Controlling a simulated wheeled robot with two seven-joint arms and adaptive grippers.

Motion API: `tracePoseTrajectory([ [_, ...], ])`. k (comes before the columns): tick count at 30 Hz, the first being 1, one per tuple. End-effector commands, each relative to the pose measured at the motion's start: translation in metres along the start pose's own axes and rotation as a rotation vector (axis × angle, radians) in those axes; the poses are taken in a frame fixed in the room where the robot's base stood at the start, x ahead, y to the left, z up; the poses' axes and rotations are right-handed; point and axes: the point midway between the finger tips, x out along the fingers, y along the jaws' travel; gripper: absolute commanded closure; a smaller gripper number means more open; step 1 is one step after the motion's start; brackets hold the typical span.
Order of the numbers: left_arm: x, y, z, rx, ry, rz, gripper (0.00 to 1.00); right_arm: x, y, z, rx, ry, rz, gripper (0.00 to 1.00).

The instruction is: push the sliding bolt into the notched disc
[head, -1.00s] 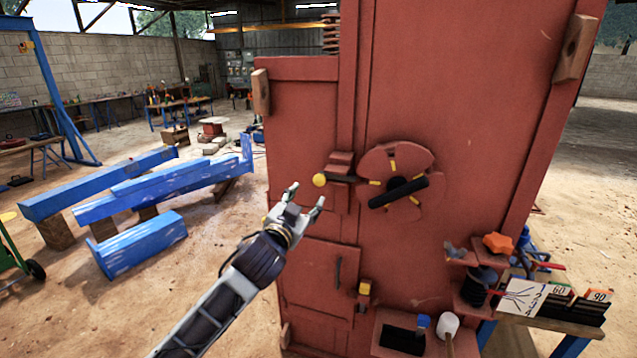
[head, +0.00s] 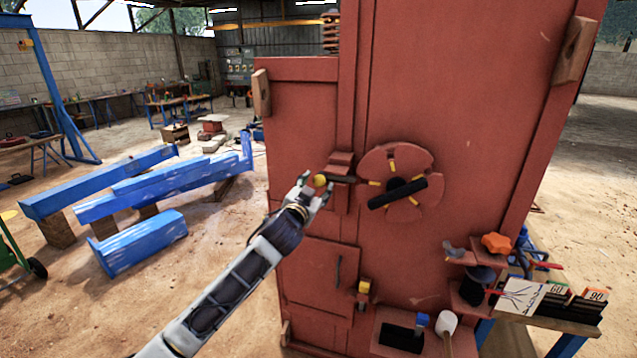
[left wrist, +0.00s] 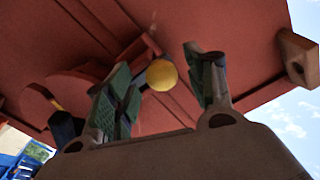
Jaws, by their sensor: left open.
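The sliding bolt has a yellow ball knob (head: 320,181) on a dark rod that passes through a red bracket (head: 341,163) on the crusher's front. The red notched disc (head: 421,164) is right of the bracket, with yellow marks at its notches and a black bar across its middle. My left gripper (head: 316,184) is open, its fingertips at the knob. In the left wrist view, the knob (left wrist: 161,74) appears between the two spread fingers, with gaps on both sides. Whether a finger touches it I cannot tell. My right gripper is not in view.
The red crusher body (head: 450,90) fills the middle. Below the disc are small shelves with an orange star knob (head: 496,243), a yellow-topped latch (head: 364,287) and a white roller (head: 447,323). Blue beams (head: 140,243) lie on the floor at left.

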Motion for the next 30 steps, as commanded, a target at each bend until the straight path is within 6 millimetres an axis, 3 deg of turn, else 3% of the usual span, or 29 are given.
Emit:
tracePoseTrajectory([
  [12, 0.027, 0.0, -0.001, 0.0, 0.002, 0.001, 0.46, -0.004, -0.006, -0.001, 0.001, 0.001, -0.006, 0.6],
  [25, 0.03, 0.0, -0.001, 0.0, 0.001, 0.0, 0.46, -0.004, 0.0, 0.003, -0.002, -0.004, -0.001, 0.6],
  [30, 0.03, 0.0, -0.001, 0.0, 0.001, 0.0, 0.67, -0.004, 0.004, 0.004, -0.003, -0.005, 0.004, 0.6],
])
